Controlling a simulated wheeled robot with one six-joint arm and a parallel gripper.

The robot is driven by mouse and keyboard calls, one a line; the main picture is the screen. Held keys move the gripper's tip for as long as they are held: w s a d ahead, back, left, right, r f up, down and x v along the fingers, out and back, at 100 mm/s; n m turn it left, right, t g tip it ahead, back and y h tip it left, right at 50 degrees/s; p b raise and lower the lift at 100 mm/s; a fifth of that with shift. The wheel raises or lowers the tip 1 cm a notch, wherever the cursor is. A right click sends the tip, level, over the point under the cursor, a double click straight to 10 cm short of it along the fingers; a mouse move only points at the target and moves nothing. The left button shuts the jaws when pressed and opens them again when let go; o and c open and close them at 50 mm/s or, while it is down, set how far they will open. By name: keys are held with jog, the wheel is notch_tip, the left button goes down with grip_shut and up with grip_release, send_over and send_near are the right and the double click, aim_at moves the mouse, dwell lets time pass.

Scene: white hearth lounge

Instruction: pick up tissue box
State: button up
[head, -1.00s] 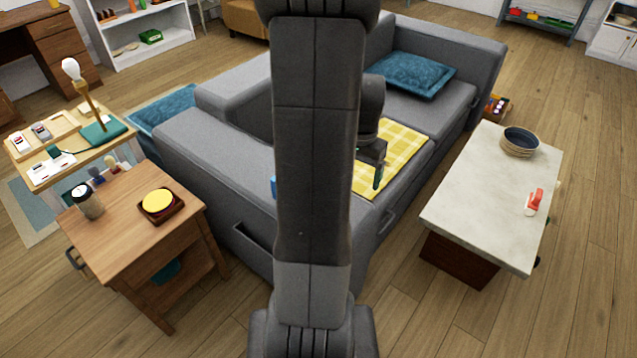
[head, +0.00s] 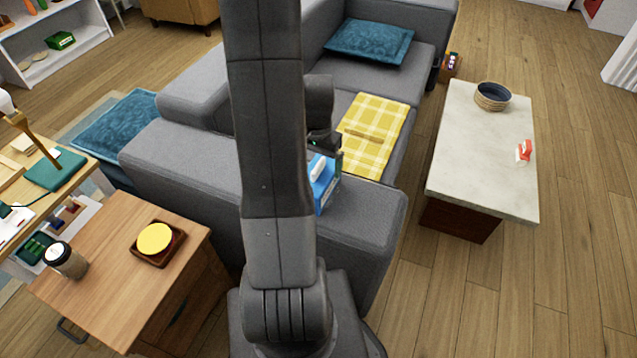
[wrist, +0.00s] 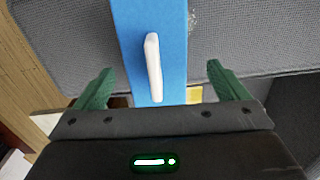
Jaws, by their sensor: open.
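The tissue box (head: 326,192) is blue with a white tissue sticking out of its top. It sits on the grey sofa's near armrest in the head view, partly hidden behind my arm. In the wrist view the tissue box (wrist: 172,22) fills the upper middle, with the white tissue pointing toward my gripper. My gripper (wrist: 155,75) is open, its green fingers apart, one on each side of the box's width. I cannot tell whether either finger touches it.
The grey sofa (head: 205,150) holds a yellow checked cloth (head: 375,125) and a blue cushion (head: 368,42). A wooden side table (head: 110,235) with a cup and a yellow-topped item stands at left. A pale coffee table (head: 480,150) stands right. Floor is clear at front right.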

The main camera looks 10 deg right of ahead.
aim_at(319, 177)
jog(key=f, duration=0.4)
jog(key=shift+s+d, duration=0.1)
jog(key=shift+s, duration=0.25)
jog(key=shift+f, duration=0.65)
jog(key=shift+c, duration=0.2)
jog(key=c, duration=1.1)
